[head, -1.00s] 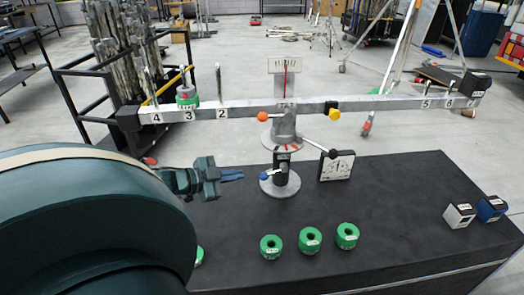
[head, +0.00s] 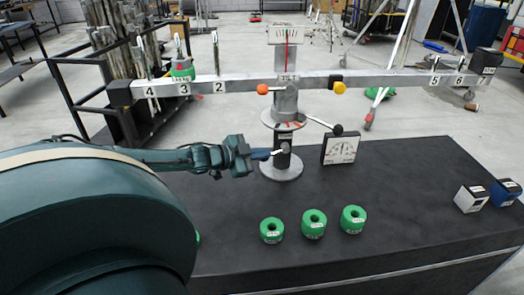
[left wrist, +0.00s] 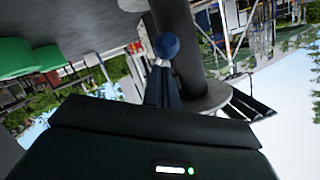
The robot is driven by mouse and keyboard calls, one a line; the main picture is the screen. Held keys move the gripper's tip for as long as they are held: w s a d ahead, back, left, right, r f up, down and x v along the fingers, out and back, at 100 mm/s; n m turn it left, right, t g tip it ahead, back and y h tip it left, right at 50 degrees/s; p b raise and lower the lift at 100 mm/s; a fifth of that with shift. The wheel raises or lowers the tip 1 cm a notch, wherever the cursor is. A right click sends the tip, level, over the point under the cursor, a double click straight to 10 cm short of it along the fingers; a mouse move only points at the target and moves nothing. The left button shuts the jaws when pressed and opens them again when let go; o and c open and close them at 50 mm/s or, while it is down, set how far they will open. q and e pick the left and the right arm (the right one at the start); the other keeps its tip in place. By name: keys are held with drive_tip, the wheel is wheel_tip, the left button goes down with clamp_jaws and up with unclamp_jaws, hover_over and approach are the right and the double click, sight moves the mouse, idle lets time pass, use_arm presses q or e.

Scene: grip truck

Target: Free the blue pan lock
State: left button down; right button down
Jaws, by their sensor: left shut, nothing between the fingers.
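The blue pan lock (left wrist: 166,45) shows in the left wrist view as a round blue knob on a short pale stem, in front of the dark column. My left gripper (head: 266,154) is shut and empty, with its fingers pointing right at the lower column of the balance. In the left wrist view its fingertips (left wrist: 163,72) are right at the knob. I cannot tell whether they touch it. In the head view the fingers appear to cover the blue knob, and a pale lever shows just beyond them. My right gripper is not in view.
The balance beam (head: 240,83) spans above, with a green weight (head: 182,69) on its left side. Several green weights, including one (head: 314,224), and two blocks (head: 472,198) rest on the dark bench top (head: 400,180).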

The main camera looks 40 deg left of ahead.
use_arm(q)
drive_tip(key=shift+w+a+f, duration=0.1)
drive_tip(key=shift+w+f, duration=0.1)
drive_tip(key=shift+f, duration=0.1)
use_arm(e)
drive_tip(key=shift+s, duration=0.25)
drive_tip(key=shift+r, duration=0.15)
use_arm(q)
drive_tip(key=shift+f, duration=0.1)
